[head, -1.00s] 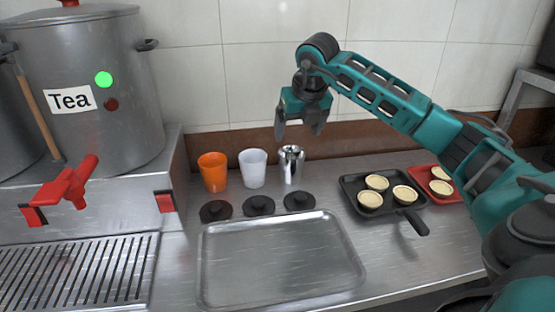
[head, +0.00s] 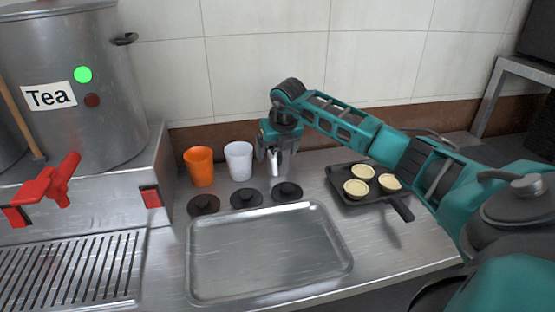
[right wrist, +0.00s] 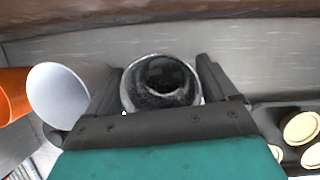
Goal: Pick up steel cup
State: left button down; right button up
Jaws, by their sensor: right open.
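The steel cup (head: 277,168) stands at the right end of a row of cups on the counter, partly hidden behind my right gripper in the head view. In the right wrist view the cup (right wrist: 161,84) is seen from above, its round dark mouth between the two fingers. My right gripper (head: 274,158) is open and lowered over the cup, with one finger on each side. In the right wrist view a gap shows at the right finger of the gripper (right wrist: 160,88); contact on the left is unclear. My left gripper is not in view.
A white cup (head: 239,161) and an orange cup (head: 199,167) stand just left. Several black lids (head: 246,198) and a metal tray (head: 270,250) lie in front. A black pan (head: 344,185) with tarts sits right. A Tea stockpot (head: 70,130) stands left.

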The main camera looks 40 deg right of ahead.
jog(key=shift+f, duration=0.1)
jog(key=c, duration=0.7)
jog(key=shift+c, duration=0.2)
